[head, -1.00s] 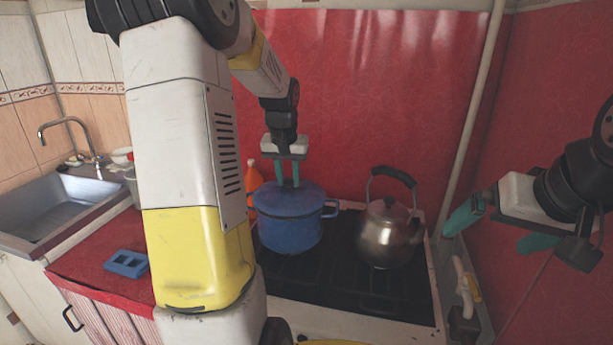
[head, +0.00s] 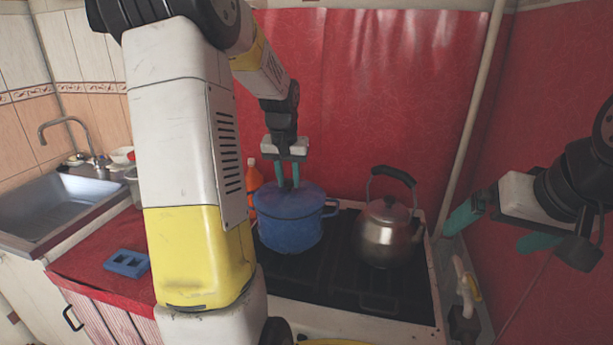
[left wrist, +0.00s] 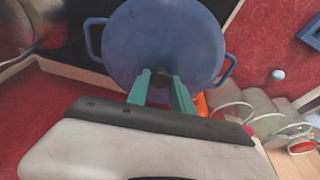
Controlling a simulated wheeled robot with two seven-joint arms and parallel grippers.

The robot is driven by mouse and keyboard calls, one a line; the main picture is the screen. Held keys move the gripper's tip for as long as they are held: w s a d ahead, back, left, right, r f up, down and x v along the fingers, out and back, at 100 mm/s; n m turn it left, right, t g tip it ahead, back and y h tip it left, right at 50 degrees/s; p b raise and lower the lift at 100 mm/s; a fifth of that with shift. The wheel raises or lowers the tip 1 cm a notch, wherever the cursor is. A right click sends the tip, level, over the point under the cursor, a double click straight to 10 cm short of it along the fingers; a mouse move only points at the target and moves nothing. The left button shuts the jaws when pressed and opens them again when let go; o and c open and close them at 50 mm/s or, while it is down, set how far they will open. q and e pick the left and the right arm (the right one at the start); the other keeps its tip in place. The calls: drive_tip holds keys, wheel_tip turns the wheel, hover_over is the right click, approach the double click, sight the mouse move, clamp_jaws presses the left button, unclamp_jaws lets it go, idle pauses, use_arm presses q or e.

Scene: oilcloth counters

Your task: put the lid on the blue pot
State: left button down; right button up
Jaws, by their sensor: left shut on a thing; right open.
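The blue pot (head: 290,234) stands on the stove in the head view, and one of its side handles shows on the right. The blue lid (head: 288,197) is on top of the pot's mouth; whether it is fully seated I cannot tell. In the left wrist view the lid (left wrist: 165,40) covers the pot from above, with pot handles at both sides. My left gripper (head: 288,182) points down and is shut on the lid's knob; its fingers also show in the left wrist view (left wrist: 162,90). My right gripper (head: 490,228) is open and empty at the far right, away from the pot.
A metal kettle (head: 386,232) stands on the stove close to the pot's right. An orange bottle (head: 252,180) is behind the pot at the left. A sink (head: 62,205) and a blue block with holes (head: 127,263) are at the left. The red wall is close behind.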

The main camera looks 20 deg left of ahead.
idle(0.3)
use_arm(q)
drive_tip(key=c, duration=1)
unclamp_jaws()
drive_tip(key=shift+c, duration=0.2)
drive_tip(key=o, duration=0.5)
drive_tip(key=shift+r, duration=4)
